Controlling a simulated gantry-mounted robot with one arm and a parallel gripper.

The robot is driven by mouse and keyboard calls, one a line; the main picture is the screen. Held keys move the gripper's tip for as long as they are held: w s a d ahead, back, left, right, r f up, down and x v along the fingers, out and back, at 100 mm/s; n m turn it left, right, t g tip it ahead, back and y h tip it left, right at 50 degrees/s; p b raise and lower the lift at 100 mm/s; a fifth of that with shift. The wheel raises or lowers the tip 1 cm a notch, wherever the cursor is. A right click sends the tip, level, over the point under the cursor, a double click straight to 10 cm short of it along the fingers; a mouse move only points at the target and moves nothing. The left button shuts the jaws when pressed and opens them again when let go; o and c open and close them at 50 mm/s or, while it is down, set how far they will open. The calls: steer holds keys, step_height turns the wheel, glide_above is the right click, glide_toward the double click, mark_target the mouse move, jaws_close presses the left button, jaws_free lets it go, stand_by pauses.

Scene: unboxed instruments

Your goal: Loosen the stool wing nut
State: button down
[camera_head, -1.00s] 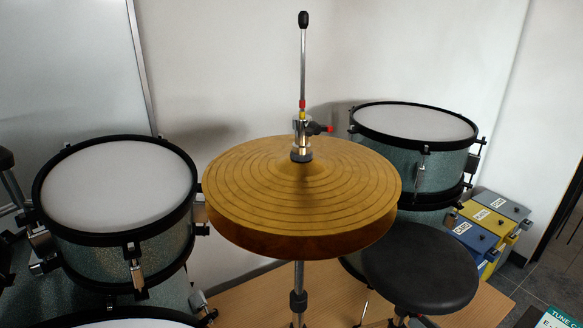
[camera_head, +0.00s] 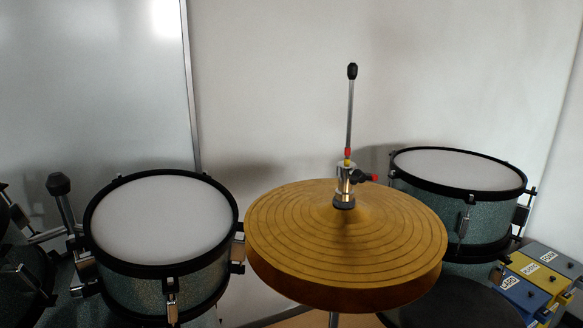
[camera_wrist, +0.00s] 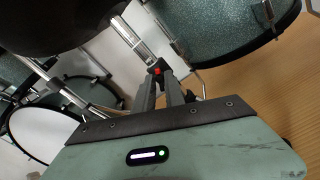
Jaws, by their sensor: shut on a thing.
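The round black stool seat (camera_head: 460,306) is cut off at the bottom edge of the head view. Its dark underside (camera_wrist: 70,18) fills the upper left of the wrist view, with a shiny metal stem (camera_wrist: 128,34) slanting down from it. My gripper (camera_wrist: 158,72) is below the seat at this stem, with its fingers close together. A small red part, which looks like the stool wing nut (camera_wrist: 155,71), shows at the fingertips. The fingers are shut on it and hide most of its shape. My gripper is not in the head view.
The gold hi-hat cymbals (camera_head: 345,240) stand left of the stool, with a red-tipped clutch (camera_head: 352,179) on their rod. A drum (camera_head: 460,195) is behind the stool, another (camera_head: 162,230) at left. Labelled boxes (camera_head: 530,285) sit at right. Wooden floor (camera_wrist: 270,95) is clear.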

steer(key=shift+f+n+b, duration=0.25)
steer(key=shift+n+b, duration=0.05)
steer(key=shift+b, duration=0.8)
steer(key=n+b, duration=0.1)
steer(key=b, duration=0.2)
steer(key=c, duration=1.4)
jaws_free()
steer(key=shift+r, duration=0.3)
steer(key=shift+c, duration=0.2)
steer(key=b+v, duration=0.2)
steer(key=v, duration=0.4)
